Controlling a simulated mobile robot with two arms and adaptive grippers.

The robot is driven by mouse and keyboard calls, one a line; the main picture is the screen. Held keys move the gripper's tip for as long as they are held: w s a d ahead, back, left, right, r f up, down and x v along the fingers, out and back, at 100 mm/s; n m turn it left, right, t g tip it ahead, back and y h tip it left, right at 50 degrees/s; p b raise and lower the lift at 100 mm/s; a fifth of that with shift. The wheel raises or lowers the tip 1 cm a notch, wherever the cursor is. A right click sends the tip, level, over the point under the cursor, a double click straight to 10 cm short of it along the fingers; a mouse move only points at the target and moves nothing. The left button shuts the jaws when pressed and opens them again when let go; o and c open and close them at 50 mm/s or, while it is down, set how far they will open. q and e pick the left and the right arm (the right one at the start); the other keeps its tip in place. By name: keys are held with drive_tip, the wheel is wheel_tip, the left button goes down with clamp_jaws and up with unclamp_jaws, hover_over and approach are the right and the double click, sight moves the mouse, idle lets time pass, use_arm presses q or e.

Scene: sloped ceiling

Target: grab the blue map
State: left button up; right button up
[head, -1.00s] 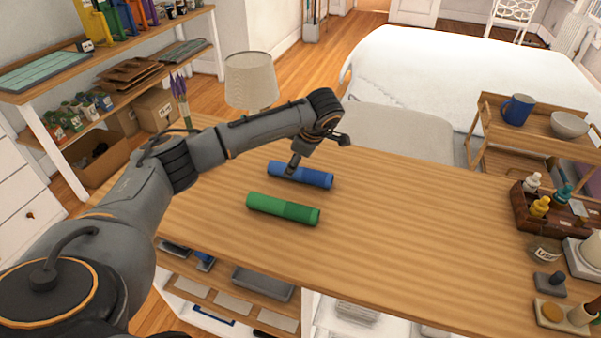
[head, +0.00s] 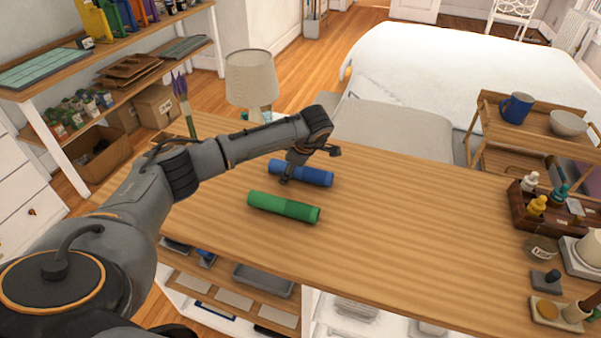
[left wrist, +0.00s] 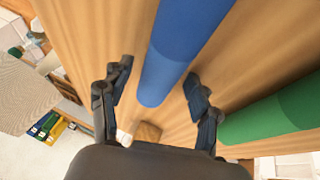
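The blue map (head: 315,177) is a rolled blue tube lying on the wooden table, behind a similar green roll. My left gripper (head: 286,171) is low over its left part in the head view. In the left wrist view the blue map (left wrist: 180,52) runs between the two open fingers of my left gripper (left wrist: 156,85), with its near end short of the palm. Gaps show on both sides of the roll, so the fingers do not appear to grip it. My right gripper is not in view.
The green roll (head: 284,207) lies just in front of the blue one and close to one finger in the left wrist view. A lamp (head: 252,80) stands behind the table. A wooden box with bottles (head: 545,222) is at the right. The table's middle is clear.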

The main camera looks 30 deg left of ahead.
use_arm(q)
drive_tip(key=c, duration=0.9)
